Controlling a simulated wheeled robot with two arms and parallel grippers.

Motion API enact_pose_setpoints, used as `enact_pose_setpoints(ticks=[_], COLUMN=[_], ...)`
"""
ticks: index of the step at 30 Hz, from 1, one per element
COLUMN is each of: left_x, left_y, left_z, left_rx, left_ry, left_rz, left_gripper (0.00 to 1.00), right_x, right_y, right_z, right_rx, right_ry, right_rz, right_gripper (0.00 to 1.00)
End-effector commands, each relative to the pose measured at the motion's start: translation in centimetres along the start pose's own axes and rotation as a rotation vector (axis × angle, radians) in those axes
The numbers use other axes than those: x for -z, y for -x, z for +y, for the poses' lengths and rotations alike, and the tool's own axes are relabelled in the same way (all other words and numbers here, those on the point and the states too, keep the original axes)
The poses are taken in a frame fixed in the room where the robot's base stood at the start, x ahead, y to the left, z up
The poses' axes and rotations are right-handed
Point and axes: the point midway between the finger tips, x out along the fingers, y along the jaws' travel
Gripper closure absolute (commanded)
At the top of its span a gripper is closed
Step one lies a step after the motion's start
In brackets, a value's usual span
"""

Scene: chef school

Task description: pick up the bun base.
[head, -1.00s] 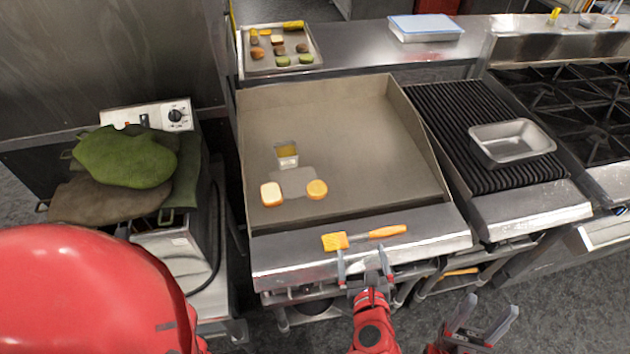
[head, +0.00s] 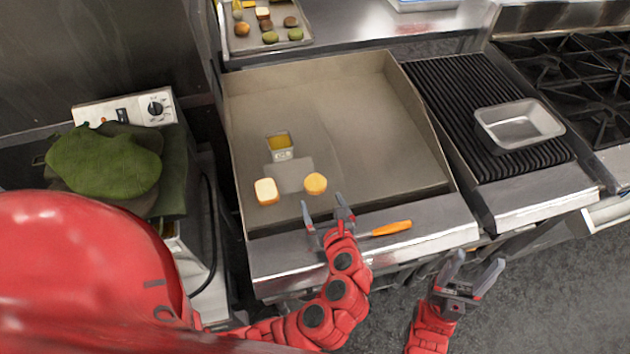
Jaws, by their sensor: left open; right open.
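A round golden piece (head: 315,184), which looks like the bun base, lies flat near the front of the griddle (head: 350,110). A squarish pale-topped bread piece (head: 266,191) lies to its left. My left gripper (head: 323,205) is open and empty, with its fingertips over the griddle's front edge, just short of the round piece. I cannot tell its height above the surface. My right gripper (head: 479,264) is open and empty, in front of the appliances at the lower right.
A small metal container with yellow contents (head: 280,145) stands behind the bread pieces. A brush with an orange handle (head: 391,228) lies on the front ledge, its head hidden by my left gripper. A steel pan (head: 519,124) sits on the grill, and a food tray (head: 266,25) stands behind.

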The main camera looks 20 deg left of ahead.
Motion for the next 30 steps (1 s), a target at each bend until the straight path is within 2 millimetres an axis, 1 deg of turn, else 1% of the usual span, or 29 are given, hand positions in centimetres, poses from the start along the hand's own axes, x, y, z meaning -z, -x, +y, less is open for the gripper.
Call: enact_pose_setpoints(ticks=[1,3,6,11,16,21,24,30], left_x=[-0.2,-0.2,-0.1,-0.1,-0.8,-0.7,-0.4,-0.4], left_y=[-0.9,-1.9,-2.8,-3.7,-5.8,-8.0,-8.5,-8.5], left_z=[0.3,0.2,0.1,0.1,-0.2,-0.3,-0.3,-0.4], left_rx=[-0.010,-0.007,-0.003,-0.005,-0.006,-0.002,-0.002,0.000], left_ry=[0.001,0.001,0.001,-0.001,0.003,0.000,-0.001,-0.001], left_rz=[0.003,0.002,0.001,0.002,0.002,0.000,0.002,0.001], left_gripper=[0.00,0.00,0.00,0.00,0.00,0.00,0.00,0.00], right_x=[0.1,0.1,0.1,0.2,0.4,0.5,0.5,0.5], right_y=[-0.4,-0.7,-0.8,-1.1,-2.3,-2.8,-2.8,-2.8], right_z=[0.0,0.0,0.0,0.1,0.1,0.1,0.1,0.1], right_rx=[0.000,0.000,0.000,0.000,0.000,0.000,0.000,0.000], right_ry=[0.000,0.000,0.000,0.000,0.000,0.000,0.000,0.000], right_rz=[0.000,0.000,0.000,0.000,0.000,0.000,0.000,0.000], right_gripper=[0.42,0.42,0.42,0.42,0.42,0.42,0.42,0.42])
